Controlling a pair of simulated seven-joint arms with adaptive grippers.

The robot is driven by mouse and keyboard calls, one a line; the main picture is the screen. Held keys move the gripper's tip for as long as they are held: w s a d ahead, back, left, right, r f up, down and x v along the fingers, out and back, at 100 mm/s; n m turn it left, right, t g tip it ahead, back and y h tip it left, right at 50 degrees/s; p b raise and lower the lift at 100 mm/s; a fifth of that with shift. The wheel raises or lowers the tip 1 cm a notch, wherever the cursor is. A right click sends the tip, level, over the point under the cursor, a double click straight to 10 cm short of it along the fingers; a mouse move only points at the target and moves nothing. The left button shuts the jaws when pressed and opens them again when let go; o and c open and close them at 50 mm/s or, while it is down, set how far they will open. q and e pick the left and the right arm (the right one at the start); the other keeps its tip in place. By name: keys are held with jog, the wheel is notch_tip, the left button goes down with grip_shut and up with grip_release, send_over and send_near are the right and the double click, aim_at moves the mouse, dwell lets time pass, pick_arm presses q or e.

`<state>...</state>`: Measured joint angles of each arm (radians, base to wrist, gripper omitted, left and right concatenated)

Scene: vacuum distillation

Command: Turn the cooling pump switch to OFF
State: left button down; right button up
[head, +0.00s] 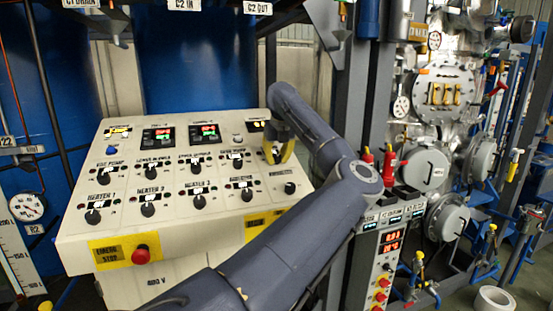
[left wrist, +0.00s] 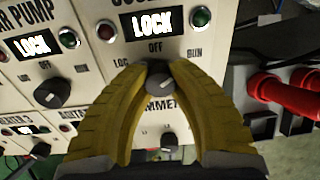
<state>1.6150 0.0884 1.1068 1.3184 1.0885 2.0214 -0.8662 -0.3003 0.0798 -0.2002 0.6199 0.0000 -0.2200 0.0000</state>
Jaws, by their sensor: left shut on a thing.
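The cooling pump switch is a black round knob (left wrist: 159,82) in the left wrist view, below a lit LOCK sign and a partly cut-off label. OFF is printed above it, LOC to its left and RUN to its right. My left gripper (left wrist: 158,72) has its yellow fingers shut around the knob, one on each side. A pale mark shows on the knob, but I cannot tell which position it points to. In the head view my left gripper (head: 279,153) is at the right edge of the panel's upper switch row and hides the knob. My right gripper is not in view.
The sloped control panel (head: 215,222) carries several similar black knobs, with one (left wrist: 52,93) left of the gripper. A red emergency stop button (head: 141,254) is at its lower left. Red-handled parts (left wrist: 285,92) stand close to the right of my gripper.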

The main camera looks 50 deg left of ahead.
pick_arm(q)
jog(key=n, duration=0.5)
jog(key=shift+f+n, duration=0.1)
jog(key=shift+n, duration=0.3)
jog(key=n, duration=0.5)
jog(key=shift+d+n, duration=0.1)
jog(key=shift+n, duration=0.3)
jog(key=c, duration=1)
grip_release()
jog(key=shift+c, duration=0.2)
jog(key=v, duration=1.2)
jog(key=shift+d, duration=0.2)
